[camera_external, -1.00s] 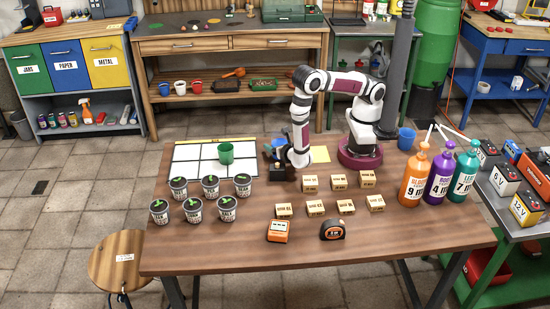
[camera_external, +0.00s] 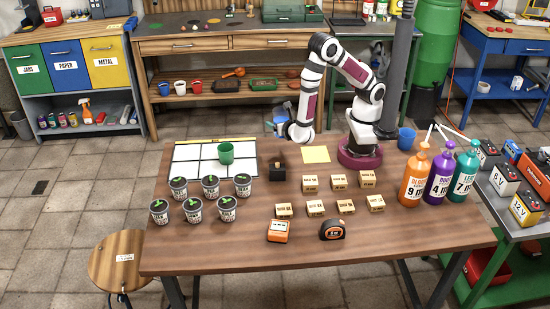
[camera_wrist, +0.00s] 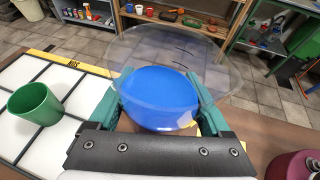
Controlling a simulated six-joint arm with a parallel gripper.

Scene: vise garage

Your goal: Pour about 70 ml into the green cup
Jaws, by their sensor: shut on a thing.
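My gripper (camera_wrist: 158,105), with teal fingers, is shut on a clear container (camera_wrist: 190,52) holding blue liquid (camera_wrist: 160,98). In the external view my gripper (camera_external: 279,126) is raised near the table's back edge, and the container is small there and partly hidden. Any scale marks are too unclear to read. The green cup (camera_external: 226,153) stands upright on the white gridded mat, to the left of and nearer the camera than my gripper. The green cup also shows at the left of the wrist view (camera_wrist: 36,104); its bottom is not visible.
The white gridded mat (camera_external: 187,152) has a yellow strip. Small boxes (camera_external: 316,208) and bottles (camera_external: 413,178) are on the right.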

